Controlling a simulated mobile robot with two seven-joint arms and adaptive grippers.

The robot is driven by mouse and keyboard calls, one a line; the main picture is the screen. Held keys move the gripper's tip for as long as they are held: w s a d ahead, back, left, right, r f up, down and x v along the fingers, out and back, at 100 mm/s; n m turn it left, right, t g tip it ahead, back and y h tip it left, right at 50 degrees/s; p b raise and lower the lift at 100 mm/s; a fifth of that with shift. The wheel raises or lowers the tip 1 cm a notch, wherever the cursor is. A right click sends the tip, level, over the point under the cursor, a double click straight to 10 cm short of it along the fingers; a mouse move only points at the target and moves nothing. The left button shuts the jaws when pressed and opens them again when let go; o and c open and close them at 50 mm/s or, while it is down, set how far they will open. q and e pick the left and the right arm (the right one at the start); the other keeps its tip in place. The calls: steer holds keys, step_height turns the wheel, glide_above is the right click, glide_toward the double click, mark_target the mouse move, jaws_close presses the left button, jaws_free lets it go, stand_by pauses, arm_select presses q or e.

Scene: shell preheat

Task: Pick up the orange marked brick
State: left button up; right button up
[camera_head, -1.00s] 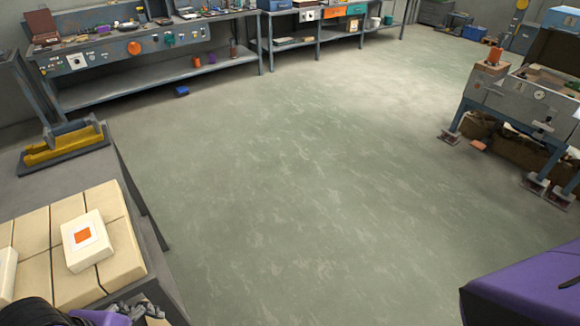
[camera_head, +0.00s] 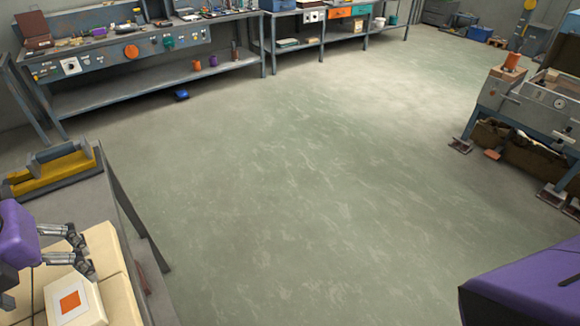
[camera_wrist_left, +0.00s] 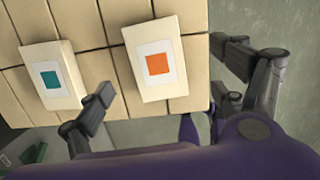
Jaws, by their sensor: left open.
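The orange marked brick (camera_head: 87,318) is a cream block with a white label and orange square, lying on the cream bricks (camera_head: 108,240) at the lower left of the head view. In the left wrist view the orange marked brick (camera_wrist_left: 157,88) shows between the two fingers. My left gripper (camera_head: 84,255) is open and empty, just beyond the brick in the head view; its height above the bricks is hard to tell. A teal marked brick (camera_wrist_left: 68,98) lies to the left in the wrist view. My right gripper is not in view.
A yellow and grey tool (camera_head: 58,180) stands on the same table (camera_head: 95,207), behind the bricks. Open floor (camera_head: 290,200) lies right of the table. A workbench (camera_head: 165,85) runs along the back, and a grey machine (camera_head: 530,105) stands at the right.

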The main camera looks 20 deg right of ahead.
mark_target(70, 303)
arm_select(q)
steer(key=shift+f, duration=0.55)
steer(key=f, duration=0.1)
steer(key=s+f, duration=0.1)
steer(key=shift+a+f, duration=0.15)
steer(key=shift+f, duration=0.15)
steer(key=f, duration=0.2)
steer(key=shift+w+a+f, duration=0.15)
steer(key=shift+w+f, duration=0.1)
steer(key=shift+f, duration=0.1)
steer(key=shift+w+f, duration=0.15)
steer(key=shift+f, duration=0.4)
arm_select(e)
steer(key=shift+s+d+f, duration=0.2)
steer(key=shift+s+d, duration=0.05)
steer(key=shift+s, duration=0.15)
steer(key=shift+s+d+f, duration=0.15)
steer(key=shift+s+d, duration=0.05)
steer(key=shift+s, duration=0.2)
arm_select(q)
steer(key=c, duration=1.5)
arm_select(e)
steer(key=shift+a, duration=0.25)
arm_select(q)
steer(key=shift+r, duration=0.15)
